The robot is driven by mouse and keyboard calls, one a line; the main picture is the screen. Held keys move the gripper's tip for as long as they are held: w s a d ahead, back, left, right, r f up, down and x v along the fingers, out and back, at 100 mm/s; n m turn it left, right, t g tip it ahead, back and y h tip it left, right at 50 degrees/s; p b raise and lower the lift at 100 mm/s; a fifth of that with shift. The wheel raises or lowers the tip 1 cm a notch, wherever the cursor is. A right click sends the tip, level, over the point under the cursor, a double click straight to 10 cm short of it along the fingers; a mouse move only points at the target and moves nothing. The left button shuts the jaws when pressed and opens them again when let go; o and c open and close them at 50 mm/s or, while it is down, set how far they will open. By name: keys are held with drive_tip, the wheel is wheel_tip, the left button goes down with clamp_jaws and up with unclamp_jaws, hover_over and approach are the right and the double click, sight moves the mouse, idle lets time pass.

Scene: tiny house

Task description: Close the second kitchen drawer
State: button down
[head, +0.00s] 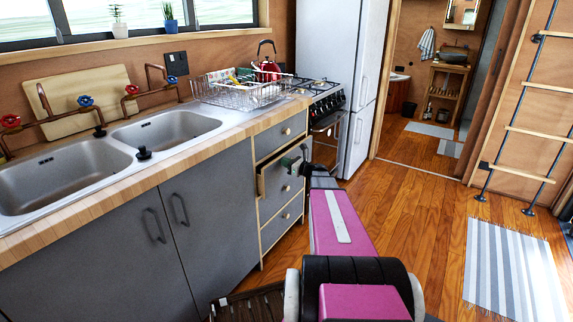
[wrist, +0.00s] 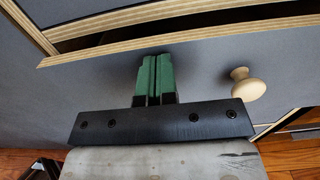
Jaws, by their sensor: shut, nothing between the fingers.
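The second kitchen drawer (head: 272,187) is in the drawer stack right of the sink cabinet. It stands partly pulled out, past the drawers above and below it. In the wrist view its grey front (wrist: 205,65) has a pale plywood top edge, with a dark gap behind that edge. Its round wooden knob (wrist: 240,84) is right of the fingers. My gripper (head: 292,161) is at the drawer front. In the wrist view its green fingers (wrist: 155,60) are shut together and empty, pointing at the front beside the knob. I cannot tell whether the tips touch.
The top drawer (head: 280,135) and the bottom drawer (head: 283,219) look closed. A stove (head: 326,117) and a white fridge (head: 339,70) stand beyond the stack. A dish rack (head: 240,90) sits on the counter. The wooden floor (head: 415,215) to the right is largely clear.

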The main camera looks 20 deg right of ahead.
sight(277, 159)
drive_tip(key=x, duration=0.5)
drive_tip(key=shift+w, duration=0.1)
